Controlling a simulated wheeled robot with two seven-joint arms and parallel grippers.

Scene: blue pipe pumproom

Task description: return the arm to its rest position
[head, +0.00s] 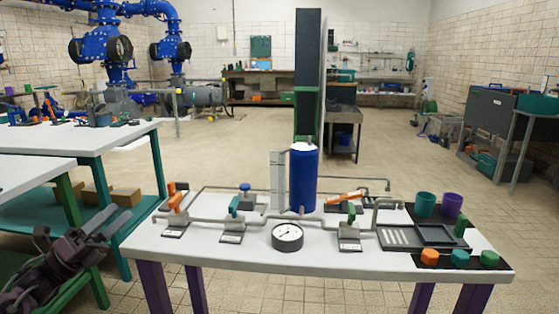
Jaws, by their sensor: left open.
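My left arm comes in at the lower left, dark and folded, beside the near table. My left gripper (116,222) is at its upper end, open and empty, left of the table's left edge and apart from the things on it. My right gripper is not in view.
The near white table (265,262) carries valves on grey pipework, a blue cylinder (303,180), a round gauge (287,236), a black tray (408,238) and teal (425,204) and purple cups (452,205). White tables (100,145) stand at left. Floor behind is mostly clear.

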